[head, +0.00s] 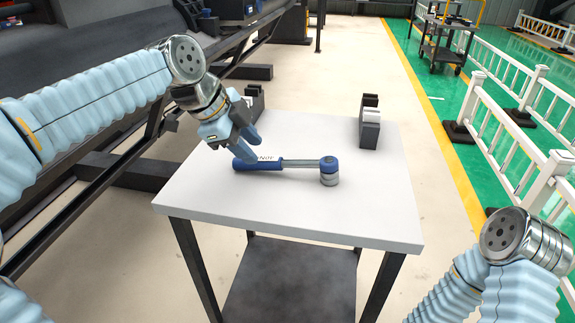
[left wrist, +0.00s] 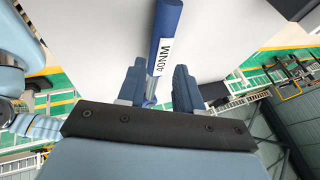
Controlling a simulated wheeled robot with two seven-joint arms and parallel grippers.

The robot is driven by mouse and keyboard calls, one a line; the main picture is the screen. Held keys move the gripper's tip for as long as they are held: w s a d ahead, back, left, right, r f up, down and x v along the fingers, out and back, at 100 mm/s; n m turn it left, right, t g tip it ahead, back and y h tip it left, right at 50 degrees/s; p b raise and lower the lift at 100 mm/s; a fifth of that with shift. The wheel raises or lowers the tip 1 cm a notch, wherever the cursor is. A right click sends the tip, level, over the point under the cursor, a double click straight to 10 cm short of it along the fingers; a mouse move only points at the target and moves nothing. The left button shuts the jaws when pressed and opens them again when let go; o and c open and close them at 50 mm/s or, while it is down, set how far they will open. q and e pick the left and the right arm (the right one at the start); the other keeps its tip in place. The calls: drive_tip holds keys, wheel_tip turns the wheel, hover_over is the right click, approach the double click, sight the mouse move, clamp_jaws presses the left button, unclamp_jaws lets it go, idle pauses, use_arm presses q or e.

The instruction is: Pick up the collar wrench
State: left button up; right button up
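The collar wrench lies flat across the white table, with a blue handle (head: 243,164), a silver shaft (head: 300,163) and a blue head (head: 329,164) over a silver socket at its right end. My left gripper (head: 250,143) is over the handle end, pointing down at it. In the left wrist view the blue handle (left wrist: 166,22), labelled 40NM, runs down between the open fingers of the left gripper (left wrist: 160,88). I cannot tell whether either finger touches it. My right gripper is out of view; only part of my right arm shows at the lower right.
The white table (head: 280,215) has dark legs and a lower shelf. A dark block-like holder (head: 370,132) stands at its back right, and another (head: 254,98) at its back left behind my left gripper. The table's front is clear. White railings (head: 500,120) stand right.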

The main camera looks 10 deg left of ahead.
sight(262, 160)
use_arm(q)
drive_tip(key=x, duration=0.5)
drive_tip(key=shift+s, duration=0.1)
drive_tip(key=shift+c, duration=0.3)
clamp_jaws()
drive_tip(key=shift+r, duration=0.1)
